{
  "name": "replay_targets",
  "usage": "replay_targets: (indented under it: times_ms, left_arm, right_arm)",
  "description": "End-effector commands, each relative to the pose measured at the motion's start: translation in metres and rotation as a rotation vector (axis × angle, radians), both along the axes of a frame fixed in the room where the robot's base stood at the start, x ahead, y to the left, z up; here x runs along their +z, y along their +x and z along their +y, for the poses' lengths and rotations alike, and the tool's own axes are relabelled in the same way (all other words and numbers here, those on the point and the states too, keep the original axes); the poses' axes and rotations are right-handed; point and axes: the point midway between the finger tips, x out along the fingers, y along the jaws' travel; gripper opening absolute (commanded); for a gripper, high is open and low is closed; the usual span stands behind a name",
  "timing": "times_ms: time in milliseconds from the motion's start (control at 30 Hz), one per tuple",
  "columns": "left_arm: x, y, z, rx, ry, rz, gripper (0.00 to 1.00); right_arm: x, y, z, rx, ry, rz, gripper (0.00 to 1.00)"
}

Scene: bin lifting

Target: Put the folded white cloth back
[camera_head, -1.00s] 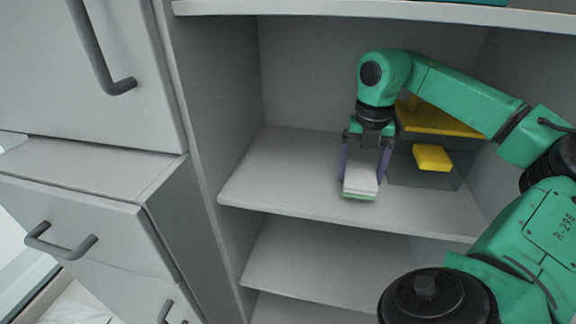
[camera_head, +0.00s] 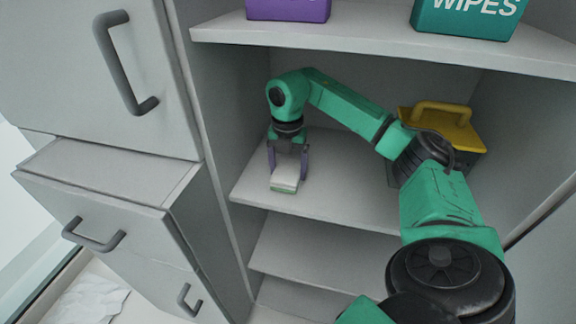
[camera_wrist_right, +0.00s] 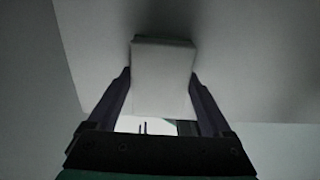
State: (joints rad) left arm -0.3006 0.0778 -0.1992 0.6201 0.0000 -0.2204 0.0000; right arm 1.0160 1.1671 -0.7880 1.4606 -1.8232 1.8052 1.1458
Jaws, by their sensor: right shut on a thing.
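The folded white cloth (camera_head: 285,177) is a small block with a green edge at its bottom. My right gripper (camera_head: 288,168) is shut on it at the left part of the cabinet's middle shelf. The cloth is at or just above the shelf (camera_head: 335,185); I cannot tell whether it touches. In the right wrist view the pale cloth (camera_wrist_right: 162,75) sits between both fingers of the right gripper (camera_wrist_right: 161,85). My left gripper is not in view.
A bin with a yellow handled lid (camera_head: 447,125) stands at the right of the shelf, partly behind my arm. A purple box (camera_head: 288,10) and a teal wipes box (camera_head: 467,18) stand on the shelf above. A grey drawer (camera_head: 100,215) is at left, and crumpled white material (camera_head: 88,300) lies below.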

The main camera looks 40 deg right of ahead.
Motion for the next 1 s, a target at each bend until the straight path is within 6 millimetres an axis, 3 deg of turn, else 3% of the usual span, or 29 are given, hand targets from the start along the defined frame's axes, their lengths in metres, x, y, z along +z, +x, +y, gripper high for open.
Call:
replay_targets:
  times_ms: [333, 367, 400, 700, 1000]
  left_arm:
    - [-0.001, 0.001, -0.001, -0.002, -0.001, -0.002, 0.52]
    - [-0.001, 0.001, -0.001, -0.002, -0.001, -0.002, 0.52]
    - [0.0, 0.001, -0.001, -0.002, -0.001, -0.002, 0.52]
    - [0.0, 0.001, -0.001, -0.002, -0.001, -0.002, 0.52]
    - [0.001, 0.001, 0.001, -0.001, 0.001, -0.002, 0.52]
  right_arm:
    - [-0.008, 0.0, 0.0, 0.001, 0.002, -0.001, 0.39]
    - [-0.008, 0.0, 0.0, 0.001, 0.002, -0.001, 0.92]
    - [-0.008, 0.0, 0.0, 0.001, 0.001, -0.002, 1.0]
    - [0.0, 0.0, 0.0, 0.001, 0.002, -0.003, 1.0]
    - [0.06, 0.0, 0.001, 0.001, 0.003, -0.004, 1.0]
